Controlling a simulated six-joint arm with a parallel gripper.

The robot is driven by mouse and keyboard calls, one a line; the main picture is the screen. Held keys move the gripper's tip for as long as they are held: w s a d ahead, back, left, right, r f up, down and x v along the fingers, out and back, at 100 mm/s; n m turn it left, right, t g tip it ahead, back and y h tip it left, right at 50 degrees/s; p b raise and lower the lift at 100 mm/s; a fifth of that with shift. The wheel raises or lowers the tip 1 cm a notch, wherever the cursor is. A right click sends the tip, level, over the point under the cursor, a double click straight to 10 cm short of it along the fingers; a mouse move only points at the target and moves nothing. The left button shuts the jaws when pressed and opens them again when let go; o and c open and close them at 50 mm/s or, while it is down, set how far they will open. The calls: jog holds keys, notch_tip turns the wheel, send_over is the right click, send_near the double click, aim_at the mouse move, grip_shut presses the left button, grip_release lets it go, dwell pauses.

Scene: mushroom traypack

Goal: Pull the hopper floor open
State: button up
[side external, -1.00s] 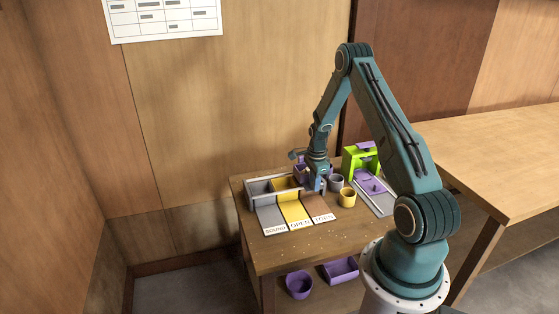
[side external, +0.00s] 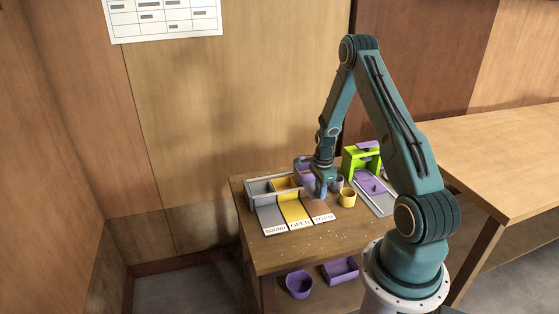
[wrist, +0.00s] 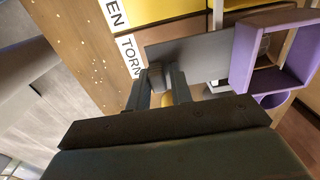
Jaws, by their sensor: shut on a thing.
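The hopper is a purple open frame (wrist: 243,55) at the right of the wrist view; it also shows beside my wrist in the side view (side external: 304,174). Its floor, a flat grey plate (wrist: 200,52), sticks out of the hopper towards my gripper (wrist: 160,88). The jaws are closed on a small dark grip (wrist: 156,74) at the plate's outer end. In the side view my gripper (side external: 322,192) points down just right of the hopper, above the brown lane. The fingers hide part of the grip, and the hopper's inside is mostly out of sight.
Lanes labelled SOUND, OPEN and TORN (side external: 322,217) lie left and in front. A yellow cup (side external: 347,199) and a grey cup (side external: 338,183) stand close on the right, before a green frame (side external: 351,163). The table front (side external: 300,248) has only small crumbs.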

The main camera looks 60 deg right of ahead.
jog(key=shift+s+a+f, duration=0.2)
jog(key=shift+s+a, duration=0.3)
jog(key=shift+s+a+f, duration=0.15)
jog(key=shift+s+a, duration=0.3)
jog(key=o, duration=0.7)
jog(key=shift+o, duration=0.2)
jog(key=shift+r, duration=0.1)
jog(key=shift+w+d+r, duration=0.1)
jog(key=shift+r, duration=1.05)
jog(key=shift+w+d+r, duration=0.1)
jog(key=shift+r, duration=1.05)
jog(key=shift+r, duration=0.1)
